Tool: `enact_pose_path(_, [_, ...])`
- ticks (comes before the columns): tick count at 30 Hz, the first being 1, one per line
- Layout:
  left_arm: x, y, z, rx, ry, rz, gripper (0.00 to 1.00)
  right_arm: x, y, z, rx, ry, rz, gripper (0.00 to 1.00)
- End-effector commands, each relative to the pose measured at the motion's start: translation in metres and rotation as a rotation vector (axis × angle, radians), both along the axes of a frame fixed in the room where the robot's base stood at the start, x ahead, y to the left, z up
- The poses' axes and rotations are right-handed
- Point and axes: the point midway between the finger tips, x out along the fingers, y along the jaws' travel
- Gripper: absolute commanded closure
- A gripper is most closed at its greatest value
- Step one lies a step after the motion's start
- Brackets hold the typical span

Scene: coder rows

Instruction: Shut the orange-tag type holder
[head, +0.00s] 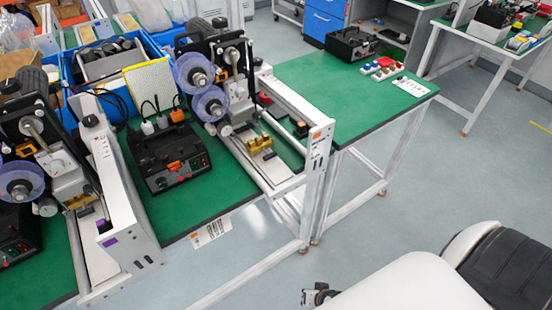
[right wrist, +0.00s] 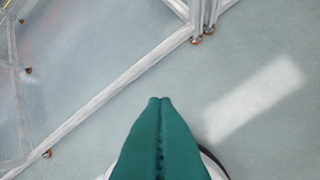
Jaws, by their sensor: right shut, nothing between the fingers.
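The orange-tag coder is the middle machine, with an orange tag (head: 317,130) on the end of its white frame. Its brass-coloured type holder (head: 259,144) sits low on the pale bed under the print head, in the head view. It is small, and I cannot tell how far open it stands. My right gripper (right wrist: 160,101) shows in the right wrist view, its teal fingers together and empty above the floor. It is away from the coder, in front of the table. My left gripper is not in view.
A purple-tag coder (head: 108,231) stands at the left. A black control box (head: 168,155) with cables stands between the coders. A white table leg (head: 318,190) rises at the bench corner. The green table (head: 345,105) behind is mostly clear. Open floor (head: 430,170) lies to the right.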

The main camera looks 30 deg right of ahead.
Motion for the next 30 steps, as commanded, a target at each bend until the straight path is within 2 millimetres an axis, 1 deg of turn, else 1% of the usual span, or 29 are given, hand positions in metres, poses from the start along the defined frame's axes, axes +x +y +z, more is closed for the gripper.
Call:
enact_pose_path(1, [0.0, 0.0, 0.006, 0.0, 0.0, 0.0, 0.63, 0.033, -0.011, 0.039, 0.065, -0.085, -0.111, 1.0])
enact_pose_path(2, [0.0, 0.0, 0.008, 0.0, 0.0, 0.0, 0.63, 0.05, -0.016, 0.061, 0.111, -0.13, -0.176, 1.0])
enact_pose_path(3, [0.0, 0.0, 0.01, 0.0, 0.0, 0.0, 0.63, 0.071, -0.024, 0.091, 0.174, -0.191, -0.256, 1.0])
enact_pose_path(5, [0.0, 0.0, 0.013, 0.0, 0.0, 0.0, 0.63, 0.099, -0.034, 0.139, 0.276, -0.28, -0.363, 1.0])
enact_pose_path(6, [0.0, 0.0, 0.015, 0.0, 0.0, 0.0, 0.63, 0.114, -0.039, 0.171, 0.345, -0.337, -0.422, 1.0])
enact_pose_path(8, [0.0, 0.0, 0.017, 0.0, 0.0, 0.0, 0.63, 0.131, -0.047, 0.217, 0.444, -0.41, -0.492, 1.0])
enact_pose_path(9, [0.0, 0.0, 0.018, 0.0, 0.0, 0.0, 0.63, 0.14, -0.05, 0.246, 0.508, -0.453, -0.528, 1.0])
enact_pose_path(12, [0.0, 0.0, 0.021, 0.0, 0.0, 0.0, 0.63, 0.153, -0.055, 0.304, 0.637, -0.533, -0.584, 1.0])
enact_pose_path(13, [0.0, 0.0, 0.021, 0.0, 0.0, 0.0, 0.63, 0.155, -0.056, 0.317, 0.666, -0.549, -0.594, 1.0])
enact_pose_path(15, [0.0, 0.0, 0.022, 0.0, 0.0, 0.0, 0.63, 0.157, -0.056, 0.339, 0.72, -0.575, -0.61, 1.0])
enact_pose_path(16, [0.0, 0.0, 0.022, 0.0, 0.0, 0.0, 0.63, 0.158, -0.056, 0.346, 0.736, -0.582, -0.615, 1.0])
enact_pose_path(19, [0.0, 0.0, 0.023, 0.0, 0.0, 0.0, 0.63, 0.162, -0.056, 0.355, 0.762, -0.595, -0.621, 1.0])
enact_pose_path(23, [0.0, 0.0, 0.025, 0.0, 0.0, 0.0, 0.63, 0.174, -0.055, 0.352, 0.765, -0.596, -0.621, 1.0])
enact_pose_path(26, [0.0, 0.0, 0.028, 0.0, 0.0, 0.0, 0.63, 0.192, -0.054, 0.346, 0.764, -0.597, -0.621, 1.0])
enact_pose_path(30, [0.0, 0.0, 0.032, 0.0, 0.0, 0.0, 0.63, 0.221, -0.052, 0.334, 0.762, -0.596, -0.62, 1.0])
